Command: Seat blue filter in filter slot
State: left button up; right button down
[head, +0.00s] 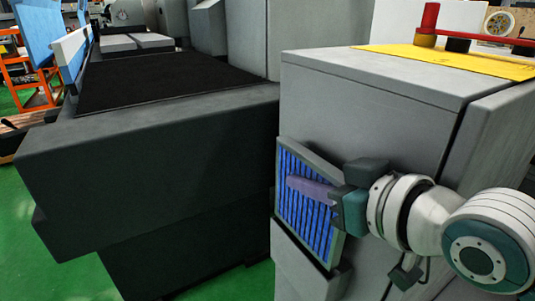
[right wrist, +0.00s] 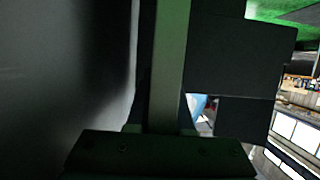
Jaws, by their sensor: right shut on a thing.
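The blue filter (head: 318,222) has blue pleats in a grey frame and stands tilted at the left front edge of the grey cabinet in the head view. A purple bar (head: 310,189) crosses its face. My right gripper (head: 340,198) comes from the right and is shut on the filter. In the right wrist view a long grey strip, likely the filter's edge (right wrist: 168,65), runs up from between the jaws (right wrist: 160,130). I cannot tell the filter slot apart; the filter and gripper hide that part of the cabinet. My left gripper is not in view.
The grey cabinet (head: 355,115) with a yellow top plate (head: 450,62) stands on the right. A dark machine bed (head: 150,160) is close to the filter's left. Green floor (head: 80,280) shows at lower left. An orange rack (head: 38,90) stands farther back.

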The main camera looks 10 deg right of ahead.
aim_at(304, 236)
jog(key=shift+p, duration=0.55)
dwell(1.0)
jog(key=shift+f, duration=0.1)
jog(key=shift+f+b, duration=0.3)
jog(key=shift+b, duration=0.1)
jog(key=shift+f+b, duration=0.7)
jog(key=shift+f, duration=0.25)
jog(key=shift+f+b, duration=0.85)
jog(key=shift+f, duration=0.2)
jog(key=shift+f+b, duration=0.9)
jog(key=shift+f, duration=0.25)
jog(key=shift+f+b, duration=0.85)
jog(key=shift+f, duration=0.2)
jog(key=shift+f+b, duration=0.65)
jog(key=shift+f, duration=0.15)
